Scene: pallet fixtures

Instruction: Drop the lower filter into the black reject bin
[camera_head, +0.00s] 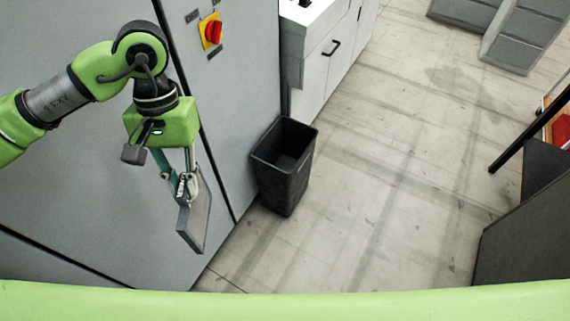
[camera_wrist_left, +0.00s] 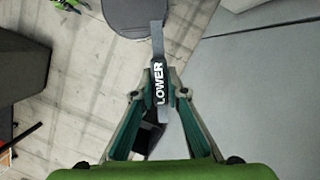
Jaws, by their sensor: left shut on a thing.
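The lower filter (camera_head: 194,222) is a flat grey panel with a strip marked "LOWER", and that strip (camera_wrist_left: 157,45) also shows in the left wrist view. My left gripper (camera_head: 184,184) is shut on the filter by this strip, and the panel hangs tilted below the fingers. In the left wrist view the teal fingers (camera_wrist_left: 158,97) close on both sides of the label. The black reject bin (camera_head: 285,165) stands upright on the floor to the right of the filter, apart from it. Its open top faces up, and the visible inside looks empty. My right gripper is not in view.
A tall grey cabinet (camera_head: 235,100) with a red and yellow switch (camera_head: 210,31) stands behind my left arm and beside the bin. A white drawer unit (camera_head: 325,60) stands behind the bin. The floor (camera_head: 400,180) to the right of the bin is clear.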

